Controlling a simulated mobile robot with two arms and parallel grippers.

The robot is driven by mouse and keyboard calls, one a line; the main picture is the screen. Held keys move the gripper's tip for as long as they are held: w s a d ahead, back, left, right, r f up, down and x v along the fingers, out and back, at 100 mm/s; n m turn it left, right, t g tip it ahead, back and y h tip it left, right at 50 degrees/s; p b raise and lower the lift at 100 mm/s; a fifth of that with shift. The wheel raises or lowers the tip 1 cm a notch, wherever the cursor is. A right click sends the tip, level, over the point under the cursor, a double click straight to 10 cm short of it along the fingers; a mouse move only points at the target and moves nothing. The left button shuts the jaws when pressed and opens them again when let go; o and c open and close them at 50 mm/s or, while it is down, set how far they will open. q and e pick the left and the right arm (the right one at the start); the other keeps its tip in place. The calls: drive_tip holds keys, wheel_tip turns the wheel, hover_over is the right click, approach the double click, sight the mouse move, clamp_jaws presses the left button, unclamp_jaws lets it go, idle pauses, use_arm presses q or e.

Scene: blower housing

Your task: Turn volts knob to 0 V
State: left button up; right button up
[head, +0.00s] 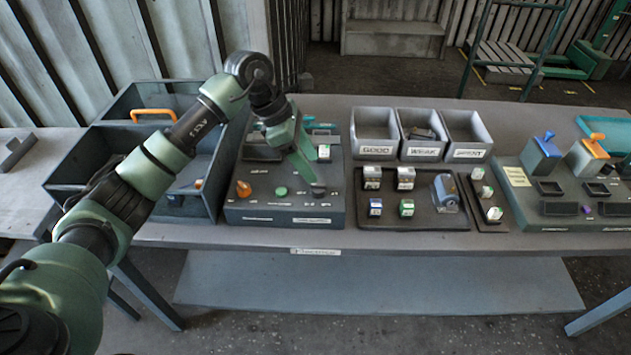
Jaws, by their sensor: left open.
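A dark grey test panel (240,213) stands on the bench left of centre. Its front row has an orange knob (243,188) at the left, a green button (281,191) in the middle and a dark knob (318,188) at the right with small marks around it. The labels are too small to read, so I cannot tell by text which knob is volts. My left gripper (312,179) is open and points down at the dark knob, partly covering it. I cannot tell whether it touches the knob. My right gripper is not in view.
A dark open crate (75,175) stands left of the panel. Bins labelled GOOD (376,150) and WEAK (420,152) and a third bin (468,153) stand at the back. A dark tray (425,215) with small blocks lies to the right. The bench's front edge is clear.

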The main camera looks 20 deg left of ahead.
sight(317, 184)
use_arm(q)
drive_tip(key=shift+y, duration=0.4)
drive_tip(key=p+x, duration=0.1)
drive_tip(key=x, duration=0.2)
drive_tip(key=a+p+x, duration=0.1)
drive_tip(key=x, duration=0.2)
drive_tip(key=shift+f+p, duration=0.25)
drive_tip(key=shift+p, duration=0.05)
drive_tip(key=shift+d+f, duration=0.15)
drive_tip(key=shift+f, duration=0.35)
clamp_jaws()
